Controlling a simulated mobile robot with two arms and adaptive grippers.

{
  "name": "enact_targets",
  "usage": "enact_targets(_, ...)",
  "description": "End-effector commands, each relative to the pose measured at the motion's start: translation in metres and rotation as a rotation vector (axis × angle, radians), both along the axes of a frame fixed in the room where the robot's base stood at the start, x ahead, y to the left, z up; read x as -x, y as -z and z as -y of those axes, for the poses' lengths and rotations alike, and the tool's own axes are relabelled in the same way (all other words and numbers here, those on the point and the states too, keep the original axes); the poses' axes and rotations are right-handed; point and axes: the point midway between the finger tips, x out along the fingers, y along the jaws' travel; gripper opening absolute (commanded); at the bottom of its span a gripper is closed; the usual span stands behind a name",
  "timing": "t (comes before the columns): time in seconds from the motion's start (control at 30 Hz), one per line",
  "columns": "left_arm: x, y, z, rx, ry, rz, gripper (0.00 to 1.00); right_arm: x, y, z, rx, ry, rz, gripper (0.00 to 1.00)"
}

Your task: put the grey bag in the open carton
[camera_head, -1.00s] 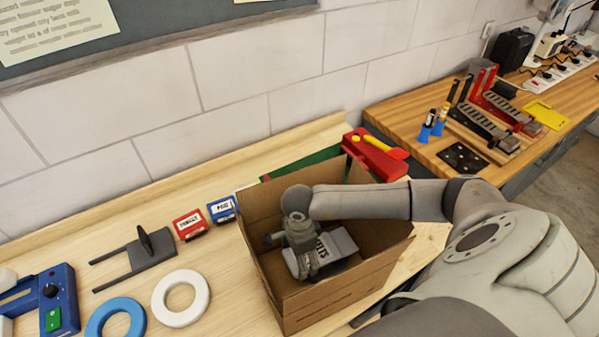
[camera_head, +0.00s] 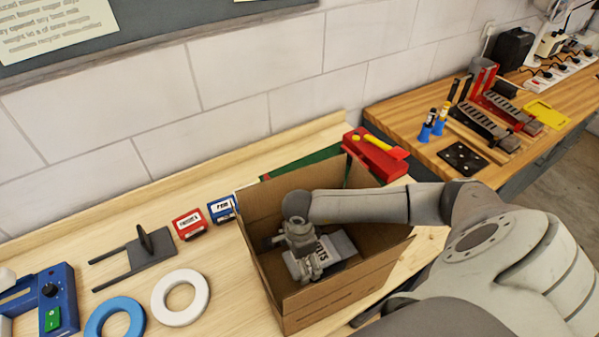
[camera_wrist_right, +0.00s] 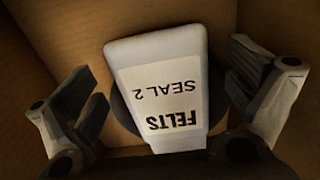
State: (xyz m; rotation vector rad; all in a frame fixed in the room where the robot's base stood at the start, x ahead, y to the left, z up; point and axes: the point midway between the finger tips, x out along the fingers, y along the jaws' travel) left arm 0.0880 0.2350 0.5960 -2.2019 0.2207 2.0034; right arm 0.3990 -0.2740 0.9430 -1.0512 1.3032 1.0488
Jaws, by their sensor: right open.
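The open carton (camera_head: 340,303) stands on the bench with its top open. The grey bag (camera_head: 338,246) lies inside it, partly hidden behind my right gripper (camera_head: 305,272). In the right wrist view the bag (camera_wrist_right: 160,70) bears a label reading "FELTS SEAL 2" and lies on the brown carton floor. My right gripper (camera_wrist_right: 165,105) is open, with one finger on each side of the bag and a gap between each finger and it. A dark round thing under the bag is mostly hidden. My left gripper is not in view.
A white ring (camera_head: 180,297) and a blue ring (camera_head: 115,318) lie left of the carton. Red (camera_head: 189,224) and blue (camera_head: 222,209) boxes and a dark forked stand (camera_head: 140,258) are near the wall. A red tool (camera_head: 375,155) lies behind the carton.

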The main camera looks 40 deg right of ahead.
Motion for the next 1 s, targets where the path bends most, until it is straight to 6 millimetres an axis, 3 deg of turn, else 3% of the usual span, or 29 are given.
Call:
enact_targets(0.37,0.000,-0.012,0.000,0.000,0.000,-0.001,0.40,0.000,-0.010,0.000,0.000,0.000,0.000,1.00)
enact_targets(0.43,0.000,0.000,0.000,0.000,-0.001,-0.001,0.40,-0.002,-0.015,0.000,-0.001,-0.002,0.006,1.00)
enact_targets(0.8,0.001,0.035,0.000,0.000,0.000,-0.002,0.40,-0.002,-0.091,0.000,0.000,-0.001,0.007,1.00)
enact_targets(1.0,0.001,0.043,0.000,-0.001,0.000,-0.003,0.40,-0.001,-0.119,0.000,0.001,0.000,0.003,1.00)
